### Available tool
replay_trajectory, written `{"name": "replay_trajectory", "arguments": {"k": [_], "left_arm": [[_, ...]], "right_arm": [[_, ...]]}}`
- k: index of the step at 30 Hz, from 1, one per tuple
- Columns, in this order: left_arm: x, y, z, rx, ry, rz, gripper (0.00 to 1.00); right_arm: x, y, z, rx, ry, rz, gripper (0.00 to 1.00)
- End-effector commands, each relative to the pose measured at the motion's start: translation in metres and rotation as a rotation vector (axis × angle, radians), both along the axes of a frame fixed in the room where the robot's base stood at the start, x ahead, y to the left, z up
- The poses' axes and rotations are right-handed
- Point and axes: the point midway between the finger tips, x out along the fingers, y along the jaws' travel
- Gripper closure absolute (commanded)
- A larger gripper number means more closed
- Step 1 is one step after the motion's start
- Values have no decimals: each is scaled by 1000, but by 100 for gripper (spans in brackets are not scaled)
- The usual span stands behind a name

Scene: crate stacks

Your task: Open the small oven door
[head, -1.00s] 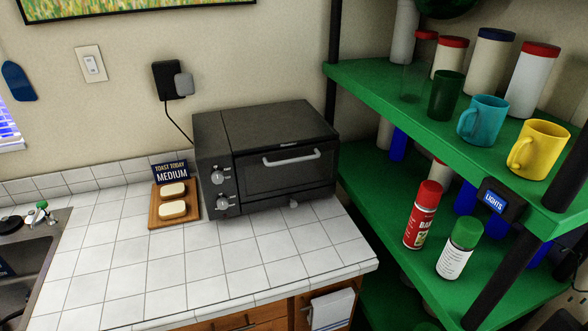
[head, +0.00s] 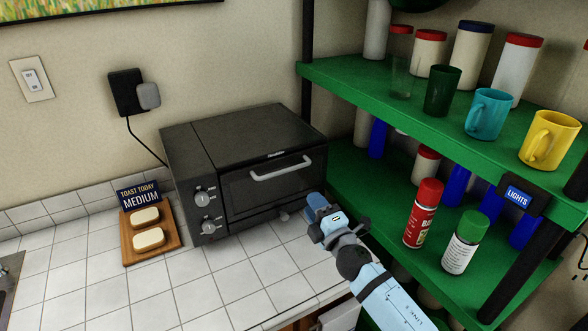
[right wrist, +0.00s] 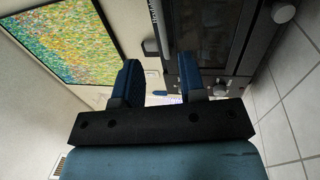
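The small oven (head: 240,165) is a black toaster oven on the white tiled counter. Its door (head: 270,192) is closed, with a silver bar handle (head: 282,168) across the top. Two dials sit on the panel left of the door. My right gripper (head: 316,203) is in front of and to the right of the oven, lower than the handle and apart from it. In the right wrist view its two blue fingers (right wrist: 159,72) are spread with nothing between them. The dark oven front (right wrist: 212,40) shows beyond the fingers there. My left gripper is not in view.
A wooden board (head: 150,238) with two bread-like pieces and a "Toast today medium" sign stands left of the oven. A green shelf (head: 400,95) with mugs, jars and bottles stands close on the right. The counter in front of the oven (head: 215,285) is clear.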

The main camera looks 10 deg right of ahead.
Motion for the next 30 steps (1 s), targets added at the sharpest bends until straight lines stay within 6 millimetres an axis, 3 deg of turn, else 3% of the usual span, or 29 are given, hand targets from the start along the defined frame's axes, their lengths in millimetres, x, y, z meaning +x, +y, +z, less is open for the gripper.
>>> {"name": "replay_trajectory", "arguments": {"k": [5, 18, 24, 30], "left_arm": [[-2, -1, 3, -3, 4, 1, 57], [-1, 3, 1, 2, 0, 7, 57], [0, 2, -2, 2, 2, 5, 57], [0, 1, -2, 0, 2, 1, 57]], "right_arm": [[20, 9, 7, 2, -1, 0, 62], [100, 43, 22, 5, 1, 0, 62], [119, 50, 24, 4, 2, 0, 62], [123, 51, 26, 3, 1, 0, 62]]}}
